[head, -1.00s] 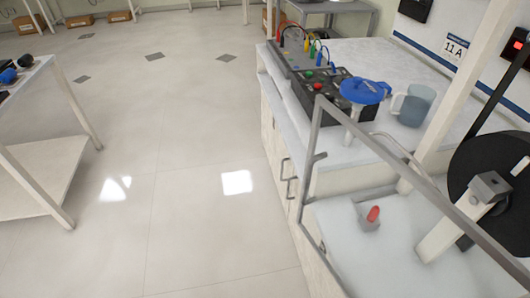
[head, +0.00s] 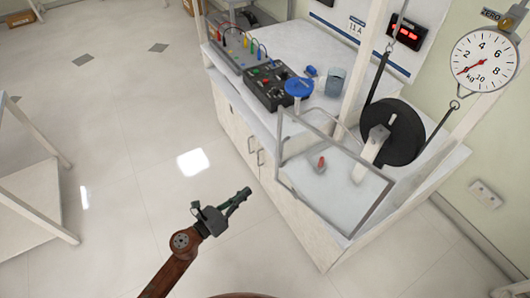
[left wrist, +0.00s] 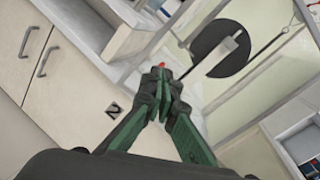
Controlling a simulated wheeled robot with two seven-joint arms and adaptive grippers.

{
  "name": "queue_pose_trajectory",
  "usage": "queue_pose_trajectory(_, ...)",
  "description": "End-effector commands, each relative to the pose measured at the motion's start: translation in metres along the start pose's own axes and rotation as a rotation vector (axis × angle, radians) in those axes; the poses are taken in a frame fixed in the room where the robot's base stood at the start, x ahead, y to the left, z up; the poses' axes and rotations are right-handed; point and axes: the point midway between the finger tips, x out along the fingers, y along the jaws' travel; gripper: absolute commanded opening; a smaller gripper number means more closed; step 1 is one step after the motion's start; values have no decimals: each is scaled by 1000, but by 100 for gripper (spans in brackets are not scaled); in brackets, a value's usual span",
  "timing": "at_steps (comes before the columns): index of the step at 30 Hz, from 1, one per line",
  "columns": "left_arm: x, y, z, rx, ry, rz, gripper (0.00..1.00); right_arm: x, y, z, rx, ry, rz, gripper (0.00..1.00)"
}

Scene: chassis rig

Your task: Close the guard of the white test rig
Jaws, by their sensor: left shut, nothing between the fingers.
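The white test rig stands on the white bench at the right in the head view, with a white post (head: 357,62) and a black disc (head: 393,131). Its guard, a clear panel in a grey frame (head: 337,139), stands along the bench's front side; how far open it is, I cannot tell. A red knob (head: 321,161) shows through the panel. My left gripper (head: 247,191) is shut and empty, left of the guard and apart from it. In the left wrist view its fingertips (left wrist: 160,84) point toward the rig, with the black disc (left wrist: 221,48) beyond. My right gripper is not in view.
A dial scale (head: 485,60) hangs at the right. A white table (head: 30,190) stands at the left, with open floor between.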

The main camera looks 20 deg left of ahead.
Motion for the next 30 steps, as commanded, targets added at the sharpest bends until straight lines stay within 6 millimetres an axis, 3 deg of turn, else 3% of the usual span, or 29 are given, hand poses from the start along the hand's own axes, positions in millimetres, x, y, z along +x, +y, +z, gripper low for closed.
queue_pose_trajectory(1, 4, -15, 35, 122, -19, -12, 0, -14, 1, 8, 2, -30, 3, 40)
queue_pose_trajectory(6, 11, -28, 70, 388, -34, -16, 0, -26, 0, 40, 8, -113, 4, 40)
queue_pose_trajectory(14, 32, -30, 76, 459, -37, -17, 0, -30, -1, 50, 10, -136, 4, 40)
queue_pose_trajectory(30, 134, -32, 78, 453, -36, -16, 0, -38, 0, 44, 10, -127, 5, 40)
